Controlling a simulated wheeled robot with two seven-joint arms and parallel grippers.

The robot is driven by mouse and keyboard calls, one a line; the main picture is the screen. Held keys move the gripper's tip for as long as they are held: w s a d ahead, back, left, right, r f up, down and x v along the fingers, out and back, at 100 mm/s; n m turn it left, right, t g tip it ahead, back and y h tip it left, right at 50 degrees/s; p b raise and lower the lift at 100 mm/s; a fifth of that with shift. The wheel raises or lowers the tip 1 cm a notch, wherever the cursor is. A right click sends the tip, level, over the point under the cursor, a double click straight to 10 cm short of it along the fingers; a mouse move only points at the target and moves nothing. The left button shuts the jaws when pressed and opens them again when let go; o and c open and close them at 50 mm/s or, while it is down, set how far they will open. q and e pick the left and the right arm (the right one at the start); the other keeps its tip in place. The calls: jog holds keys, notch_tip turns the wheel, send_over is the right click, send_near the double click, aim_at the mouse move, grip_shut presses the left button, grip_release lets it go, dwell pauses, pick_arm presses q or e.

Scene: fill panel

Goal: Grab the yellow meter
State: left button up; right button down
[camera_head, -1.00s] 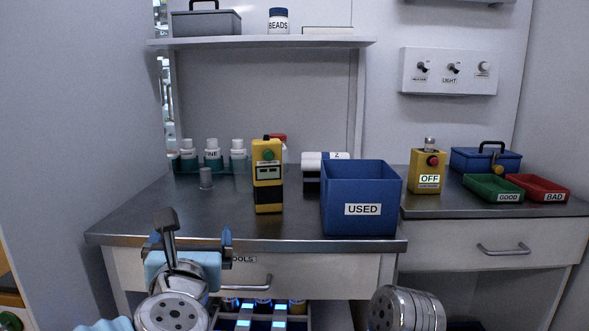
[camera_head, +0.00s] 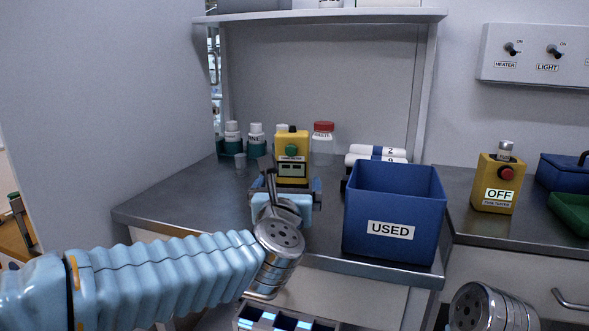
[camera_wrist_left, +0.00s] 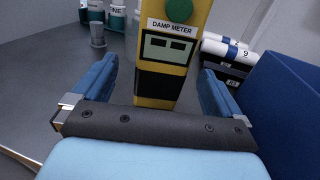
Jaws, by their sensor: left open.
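The yellow meter (camera_head: 292,152) stands upright on the metal bench, with a green button on top and black bands lower down. In the left wrist view the meter (camera_wrist_left: 165,65) carries the label DAMP METER and stands between my finger pads, with a gap on each side. My left gripper (camera_head: 286,190) is open in front of the meter and hides its lower part in the head view. The two blue fingers of the left gripper also show in the left wrist view (camera_wrist_left: 158,88). My right gripper's jaws are not in view.
A blue USED bin (camera_head: 393,215) stands close to the right of the meter. White rolls (camera_head: 377,156) lie behind the bin. White bottles (camera_head: 255,137) and a small grey cylinder (camera_head: 240,160) stand at the back left. A yellow OFF box (camera_head: 497,183) is farther right.

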aim_at(292, 181)
pick_arm(q)
jog(key=w+p, duration=0.1)
jog(key=w, duration=0.1)
jog(key=w+d, duration=0.1)
jog(key=w, duration=0.1)
jog(key=shift+w+p, duration=0.25)
jog(key=shift+p, duration=0.1)
jog(key=shift+w, duration=0.55)
jog(key=c, duration=1.2)
